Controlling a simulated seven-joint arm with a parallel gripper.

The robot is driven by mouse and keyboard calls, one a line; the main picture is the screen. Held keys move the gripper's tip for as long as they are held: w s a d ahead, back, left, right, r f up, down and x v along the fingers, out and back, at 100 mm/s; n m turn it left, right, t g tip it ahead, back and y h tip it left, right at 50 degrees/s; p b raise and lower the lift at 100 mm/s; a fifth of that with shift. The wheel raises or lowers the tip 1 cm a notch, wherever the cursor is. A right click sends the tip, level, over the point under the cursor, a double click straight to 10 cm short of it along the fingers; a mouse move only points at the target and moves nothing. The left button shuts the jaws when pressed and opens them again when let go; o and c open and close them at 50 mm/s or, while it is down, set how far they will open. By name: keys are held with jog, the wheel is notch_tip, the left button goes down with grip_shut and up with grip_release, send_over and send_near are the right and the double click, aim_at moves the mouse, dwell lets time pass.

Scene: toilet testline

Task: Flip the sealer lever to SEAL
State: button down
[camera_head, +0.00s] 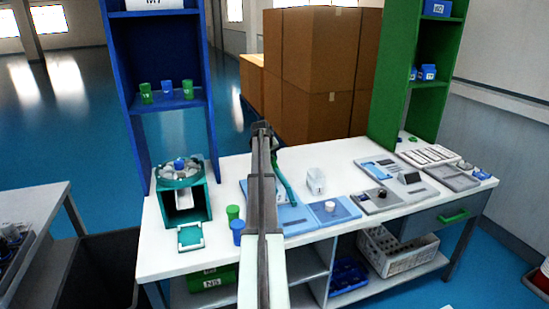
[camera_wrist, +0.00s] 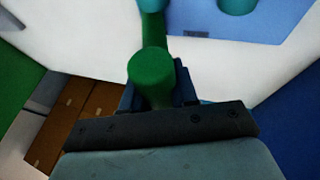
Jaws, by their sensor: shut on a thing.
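The sealer lever, a green bar (camera_head: 285,182), rises from the blue sealer base (camera_head: 297,217) near the middle of the bench. It leans up and back toward my gripper (camera_head: 273,148). In the wrist view the lever's round green end (camera_wrist: 150,73) sits between my jaws (camera_wrist: 158,92), which are shut on it. The rest of the lever runs away toward the top of that view. My arm hides part of the base and the lever's left side in the head view. No SEAL marking is readable.
Left of my arm stand a green cup (camera_head: 233,212), a blue cup (camera_head: 238,231) and a teal machine (camera_head: 182,195). A white bottle (camera_head: 316,181) stands right of the lever. Grey panels and trays (camera_head: 411,185) fill the right bench. Blue and green shelves flank the back.

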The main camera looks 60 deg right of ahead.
jog(key=shift+w+a+f, duration=0.8)
jog(key=shift+w+a, duration=0.1)
jog(key=shift+a, duration=0.1)
jog(key=shift+f, duration=0.1)
jog(key=c, duration=1)
grip_release()
jog(key=shift+o, duration=0.2)
jog(key=shift+d, duration=0.1)
jog(key=shift+r, duration=0.25)
